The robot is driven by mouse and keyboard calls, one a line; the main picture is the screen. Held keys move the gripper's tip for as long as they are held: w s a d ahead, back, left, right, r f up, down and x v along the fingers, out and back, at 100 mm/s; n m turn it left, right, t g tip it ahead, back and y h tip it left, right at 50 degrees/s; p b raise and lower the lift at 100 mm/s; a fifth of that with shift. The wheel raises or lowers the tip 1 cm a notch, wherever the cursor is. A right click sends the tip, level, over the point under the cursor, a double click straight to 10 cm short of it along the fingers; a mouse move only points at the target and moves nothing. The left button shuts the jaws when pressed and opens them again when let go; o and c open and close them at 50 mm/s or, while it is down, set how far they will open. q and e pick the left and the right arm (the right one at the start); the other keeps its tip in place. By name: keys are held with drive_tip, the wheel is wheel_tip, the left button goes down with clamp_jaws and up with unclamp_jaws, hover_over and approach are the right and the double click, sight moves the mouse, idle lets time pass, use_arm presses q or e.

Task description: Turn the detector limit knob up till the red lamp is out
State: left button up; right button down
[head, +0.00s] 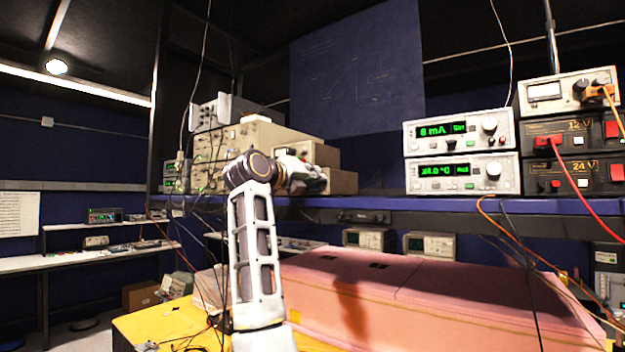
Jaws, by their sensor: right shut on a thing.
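My right arm rises from the bottom centre, and my right gripper (312,180) reaches to the right end of the stacked beige instruments (258,135) on the shelf. The gripper is shut, its fingertips against the front of a small beige unit (342,182). The detector limit knob is hidden behind the fingers, and I cannot make out its setting. I cannot pick out the red lamp for certain. My left gripper is not in view.
Two displays (460,128) and power supplies (570,135) with red and orange leads stand on the shelf (400,205) at right. Cables hang near my arm.

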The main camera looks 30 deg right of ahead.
drive_tip(key=shift+m+p, duration=0.5)
drive_tip(key=shift+m, duration=1.1)
drive_tip(key=c, duration=1.5)
unclamp_jaws()
drive_tip(key=shift+c, duration=0.2)
drive_tip(key=shift+a, duration=0.2)
drive_tip(key=v, duration=1.1)
drive_tip(key=shift+s+a, duration=0.15)
drive_tip(key=shift+a, duration=0.2)
